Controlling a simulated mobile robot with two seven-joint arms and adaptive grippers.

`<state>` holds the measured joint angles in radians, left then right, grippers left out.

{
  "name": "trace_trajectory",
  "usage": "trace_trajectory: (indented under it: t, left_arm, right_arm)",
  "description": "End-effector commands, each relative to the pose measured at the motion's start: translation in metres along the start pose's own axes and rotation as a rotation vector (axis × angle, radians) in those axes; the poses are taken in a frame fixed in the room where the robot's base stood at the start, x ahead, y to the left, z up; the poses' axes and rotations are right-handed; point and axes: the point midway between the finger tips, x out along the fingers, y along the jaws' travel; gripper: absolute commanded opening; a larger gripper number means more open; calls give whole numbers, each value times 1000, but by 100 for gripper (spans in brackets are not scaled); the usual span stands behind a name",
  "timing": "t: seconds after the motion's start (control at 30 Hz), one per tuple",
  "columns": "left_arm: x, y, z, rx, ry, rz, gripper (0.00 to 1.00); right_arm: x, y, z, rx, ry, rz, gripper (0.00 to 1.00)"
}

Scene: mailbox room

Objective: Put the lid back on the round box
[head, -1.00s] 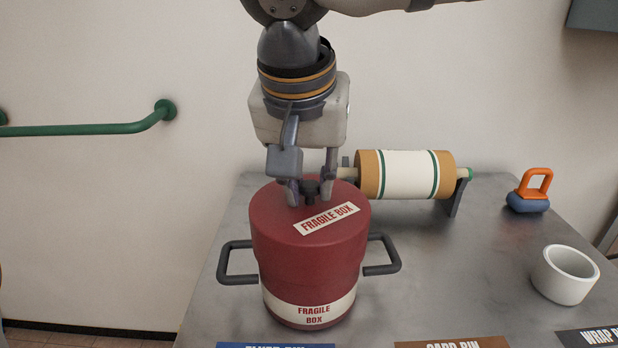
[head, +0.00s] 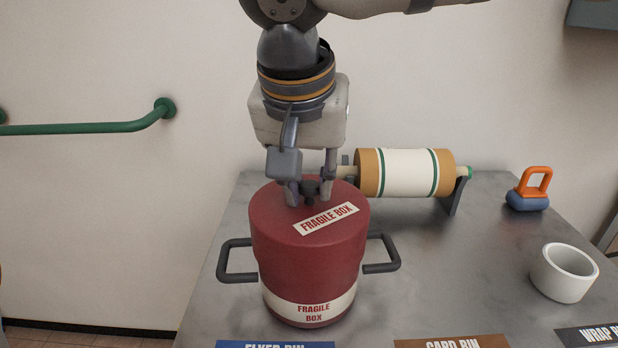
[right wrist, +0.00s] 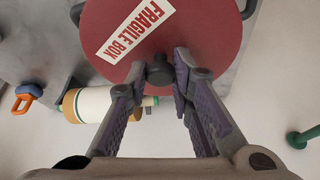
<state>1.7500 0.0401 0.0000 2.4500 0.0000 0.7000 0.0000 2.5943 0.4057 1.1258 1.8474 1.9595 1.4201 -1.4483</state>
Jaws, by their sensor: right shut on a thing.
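The round box (head: 310,312) is dark red with a white "FRAGILE BOX" band and a grey handle on each side. It stands upright on the table. Its red lid (head: 285,227), with a "FRAGILE BOX" label and a dark knob (head: 311,188), sits over the box top, with no clear gap in the head view. The lid's top also shows in the right wrist view (right wrist: 195,30). My right gripper (head: 309,199) points down from above, its fingers shut on the lid's knob (right wrist: 159,70). My left gripper is out of view.
A paper roll (head: 405,174) on a stand lies behind the box to the right. A blue weight with an orange handle (head: 528,200) and a white cup (head: 563,274) are farther right. Bin labels (head: 452,342) line the front. A green rail (head: 85,129) is on the wall.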

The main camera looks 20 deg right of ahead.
Motion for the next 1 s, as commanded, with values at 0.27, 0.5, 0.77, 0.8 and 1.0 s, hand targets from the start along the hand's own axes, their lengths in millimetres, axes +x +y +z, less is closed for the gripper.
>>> trace_trajectory:
  t: [0.27,0.5,0.77,0.8,1.0]
  left_arm:
    - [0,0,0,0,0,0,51]
    - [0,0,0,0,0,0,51]
    - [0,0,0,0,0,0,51]
    - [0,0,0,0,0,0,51]
    - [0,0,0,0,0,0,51]
  right_arm:
    - [0,0,0,0,1,0,0]
    - [0,0,0,0,1,0,42]
    - [0,0,0,0,0,0,47]
    - [0,0,0,0,0,0,56]
    - [0,0,0,0,0,0,65]
